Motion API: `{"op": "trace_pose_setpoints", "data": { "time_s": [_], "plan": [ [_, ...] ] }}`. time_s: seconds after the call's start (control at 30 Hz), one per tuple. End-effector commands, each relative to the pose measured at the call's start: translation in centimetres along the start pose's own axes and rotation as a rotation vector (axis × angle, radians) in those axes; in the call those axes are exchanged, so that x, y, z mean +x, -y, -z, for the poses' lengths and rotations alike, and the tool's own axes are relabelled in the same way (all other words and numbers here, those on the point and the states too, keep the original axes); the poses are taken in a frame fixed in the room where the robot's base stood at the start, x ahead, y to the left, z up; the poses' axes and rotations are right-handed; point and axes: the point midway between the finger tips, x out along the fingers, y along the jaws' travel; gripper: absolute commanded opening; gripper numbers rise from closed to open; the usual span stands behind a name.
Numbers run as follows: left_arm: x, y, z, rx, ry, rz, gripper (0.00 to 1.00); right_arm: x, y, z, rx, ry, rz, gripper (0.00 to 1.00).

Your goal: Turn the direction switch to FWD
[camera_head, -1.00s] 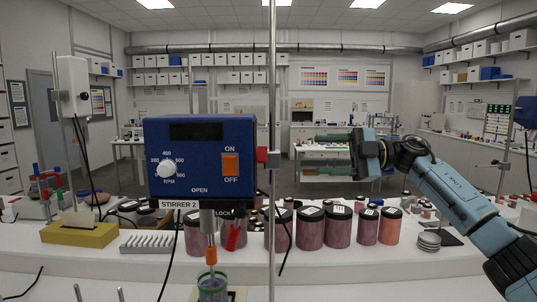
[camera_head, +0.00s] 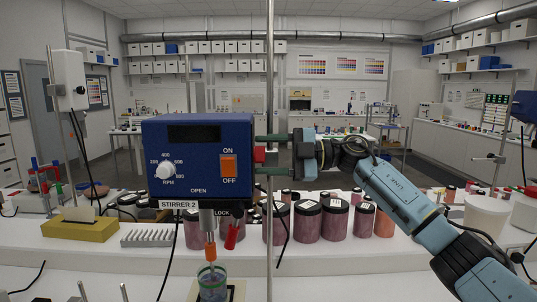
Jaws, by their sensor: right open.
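The blue stirrer box (camera_head: 198,190), labelled STIRRER 2, stands in the middle of the head view. Its front has a white RPM knob (camera_head: 165,170) and an orange ON/OFF rocker (camera_head: 229,166). A small red part (camera_head: 259,154) shows at its right side, partly behind the metal pole; no FWD marking is legible, so I cannot tell if it is the direction switch. My right gripper (camera_head: 262,155) is open, its green fingers pointing left, one above and one below the red part. I cannot tell whether they touch it. My left gripper is out of view.
A vertical metal pole (camera_head: 270,80) crosses the fingers in the picture. A red hanging tag (camera_head: 231,237) and a glass vessel (camera_head: 211,285) are below the box. Several dark-lidded jars (camera_head: 307,222) stand on the white bench behind. A yellow block (camera_head: 80,229) sits at left.

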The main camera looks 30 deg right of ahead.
Motion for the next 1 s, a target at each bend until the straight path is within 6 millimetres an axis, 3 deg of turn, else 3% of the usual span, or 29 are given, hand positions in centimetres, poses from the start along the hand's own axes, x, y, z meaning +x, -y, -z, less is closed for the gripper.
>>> {"op": "trace_pose_setpoints", "data": {
  "time_s": [0.07,0.4,0.77,1.0],
  "plan": [
    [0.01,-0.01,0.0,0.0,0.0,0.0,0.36,-0.01,0.01,0.0,0.0,0.0,0.0,0.56],
    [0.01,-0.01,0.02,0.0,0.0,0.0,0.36,-0.05,0.01,-0.01,0.0,0.0,0.0,0.13],
    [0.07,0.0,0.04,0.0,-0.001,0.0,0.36,-0.07,0.01,-0.03,-0.053,0.001,0.0,0.12],
    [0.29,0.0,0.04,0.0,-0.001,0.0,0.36,-0.07,0.02,-0.05,-0.209,0.001,0.0,0.12]
  ]
}}
